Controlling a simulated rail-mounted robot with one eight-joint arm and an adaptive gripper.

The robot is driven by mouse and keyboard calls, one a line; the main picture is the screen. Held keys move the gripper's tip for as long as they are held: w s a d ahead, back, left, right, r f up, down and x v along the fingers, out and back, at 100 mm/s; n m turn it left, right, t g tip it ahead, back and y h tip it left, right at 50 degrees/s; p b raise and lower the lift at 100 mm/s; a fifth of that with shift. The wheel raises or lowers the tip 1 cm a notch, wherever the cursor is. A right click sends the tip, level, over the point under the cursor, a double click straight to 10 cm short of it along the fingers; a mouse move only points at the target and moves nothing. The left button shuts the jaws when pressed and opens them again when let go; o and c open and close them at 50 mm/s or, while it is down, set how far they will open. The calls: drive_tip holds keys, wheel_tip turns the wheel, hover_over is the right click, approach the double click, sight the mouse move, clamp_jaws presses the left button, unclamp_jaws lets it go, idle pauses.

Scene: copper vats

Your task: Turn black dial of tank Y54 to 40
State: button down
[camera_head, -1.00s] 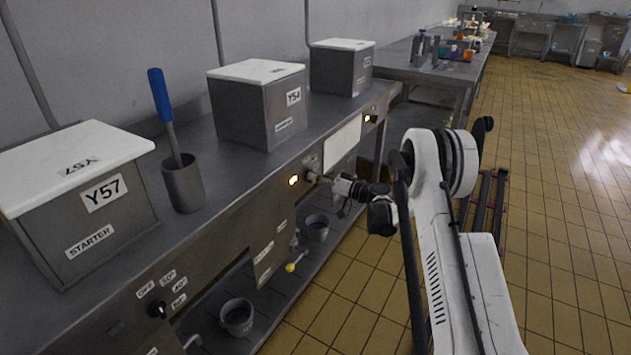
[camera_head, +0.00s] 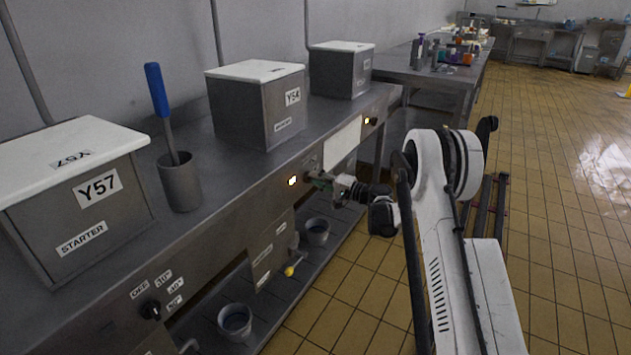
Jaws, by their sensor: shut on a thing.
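Tank Y54 (camera_head: 258,105) is the middle steel box with a white lid on the long counter. On the counter front below it a small lit indicator (camera_head: 292,181) glows. The black dial of Y54 is hidden behind my gripper. My gripper (camera_head: 318,179) is at the counter front, just right of the lit indicator, and is shut on the dial there. The fingertips are small and partly dark in this view. The dial's setting cannot be read.
Tank Y57 (camera_head: 70,195) stands at the left, with another black dial (camera_head: 150,310) below it. A steel cup (camera_head: 180,182) holds a blue-handled tool. A third tank (camera_head: 342,70) stands farther back. Buckets (camera_head: 316,230) sit on the lower shelf. The tiled floor at right is open.

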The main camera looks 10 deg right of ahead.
drive_tip(key=shift+m, duration=0.8)
drive_tip(key=c, duration=1.8)
unclamp_jaws()
drive_tip(key=shift+o, duration=0.2)
drive_tip(key=shift+d, duration=0.1)
drive_tip(key=v, duration=1.2)
